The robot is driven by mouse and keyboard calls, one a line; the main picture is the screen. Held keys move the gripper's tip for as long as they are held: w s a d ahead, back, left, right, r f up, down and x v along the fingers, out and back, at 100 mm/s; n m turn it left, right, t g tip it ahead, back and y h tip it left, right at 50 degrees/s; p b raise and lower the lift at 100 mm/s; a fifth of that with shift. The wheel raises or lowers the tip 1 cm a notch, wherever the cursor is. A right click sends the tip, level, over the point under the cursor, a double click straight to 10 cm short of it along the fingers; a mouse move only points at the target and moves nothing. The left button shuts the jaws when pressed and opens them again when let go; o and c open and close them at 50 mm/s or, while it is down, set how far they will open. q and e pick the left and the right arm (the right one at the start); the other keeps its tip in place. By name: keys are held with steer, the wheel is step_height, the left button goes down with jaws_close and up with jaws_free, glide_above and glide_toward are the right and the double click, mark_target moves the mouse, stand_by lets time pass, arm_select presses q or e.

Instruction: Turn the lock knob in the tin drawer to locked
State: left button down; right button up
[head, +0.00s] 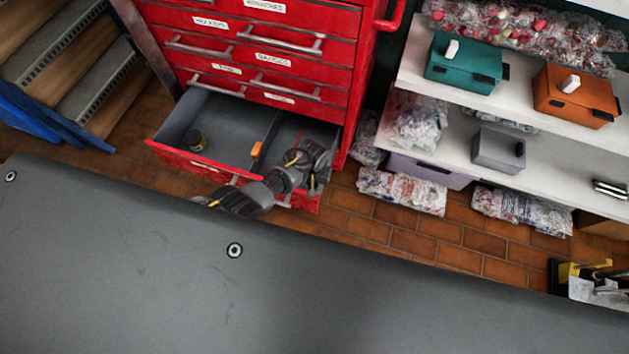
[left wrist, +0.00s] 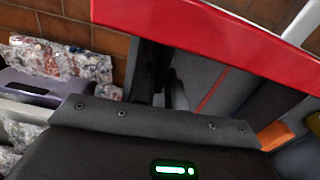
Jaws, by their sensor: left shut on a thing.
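The open drawer (head: 165,147) of the red cabinet has a grey inside with a divider. A small round tin (head: 196,140) stands in its left part. An orange piece (head: 256,150) sits by the divider and also shows at the right of the left wrist view (left wrist: 275,135). I cannot tell whether it is the lock knob. My left gripper (head: 312,165) is at the drawer's right part. In the left wrist view its dark fingers (left wrist: 162,85) are just inside the red drawer front (left wrist: 205,28). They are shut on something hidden. My right gripper is not in view.
Shut red drawers with bar handles (head: 280,42) rise above the open one. Shelves at the right hold a teal box (head: 465,62), an orange box (head: 575,95) and a grey box (head: 498,150). Bagged goods lie below.

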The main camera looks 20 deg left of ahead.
arm_select(q)
steer(key=shift+w+d+r+m, duration=0.1)
steer(key=shift+m, duration=0.3)
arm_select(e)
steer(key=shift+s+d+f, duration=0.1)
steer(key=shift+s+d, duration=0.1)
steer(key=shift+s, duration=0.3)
arm_select(q)
steer(key=c, duration=1.7)
jaws_free()
